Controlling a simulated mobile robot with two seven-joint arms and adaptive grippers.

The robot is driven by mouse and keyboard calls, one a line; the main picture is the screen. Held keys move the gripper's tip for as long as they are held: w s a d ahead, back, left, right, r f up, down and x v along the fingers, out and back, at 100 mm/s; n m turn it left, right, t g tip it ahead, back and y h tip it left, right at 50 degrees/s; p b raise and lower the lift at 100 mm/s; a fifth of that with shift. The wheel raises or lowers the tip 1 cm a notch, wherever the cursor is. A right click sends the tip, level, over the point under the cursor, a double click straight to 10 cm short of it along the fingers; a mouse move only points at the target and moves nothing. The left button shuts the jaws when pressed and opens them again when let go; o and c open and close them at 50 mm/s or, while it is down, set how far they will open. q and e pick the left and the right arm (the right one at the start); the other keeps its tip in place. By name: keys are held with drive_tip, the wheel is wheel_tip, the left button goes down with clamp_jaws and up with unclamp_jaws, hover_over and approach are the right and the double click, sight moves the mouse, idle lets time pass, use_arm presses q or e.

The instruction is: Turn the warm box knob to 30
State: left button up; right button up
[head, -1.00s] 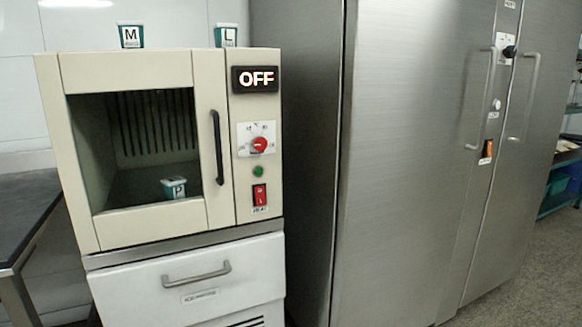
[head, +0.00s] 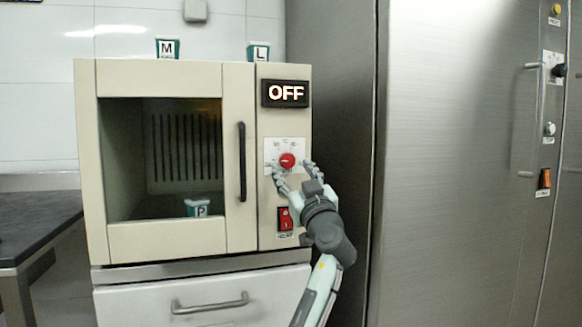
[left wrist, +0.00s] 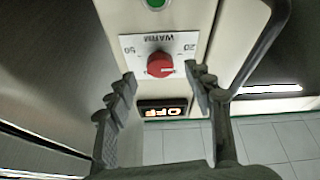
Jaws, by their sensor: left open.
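The warm box (head: 164,75) is a beige cabinet with a window and a side panel. Its red knob (head: 287,160) sits on a white dial plate below a lit OFF display (head: 285,93). My left gripper (head: 293,168) is open in front of the dial, one finger to each side of the knob. In the left wrist view the knob (left wrist: 160,64) shows upside down on a plate marked WARM, 20 and 50, beyond and between the open fingertips (left wrist: 160,80). The fingers appear apart from the knob. My right gripper is not in view.
A red rocker switch (head: 285,218) is below the dial, beside my gripper. A black door handle (head: 242,162) is left of it. Cups marked M (head: 167,48) and L (head: 259,51) stand on top; cup P (head: 197,207) is inside. A steel cabinet (head: 470,180) stands at right.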

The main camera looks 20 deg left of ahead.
sight(288, 163)
use_arm(q)
drive_tip(key=shift+x, duration=1.75)
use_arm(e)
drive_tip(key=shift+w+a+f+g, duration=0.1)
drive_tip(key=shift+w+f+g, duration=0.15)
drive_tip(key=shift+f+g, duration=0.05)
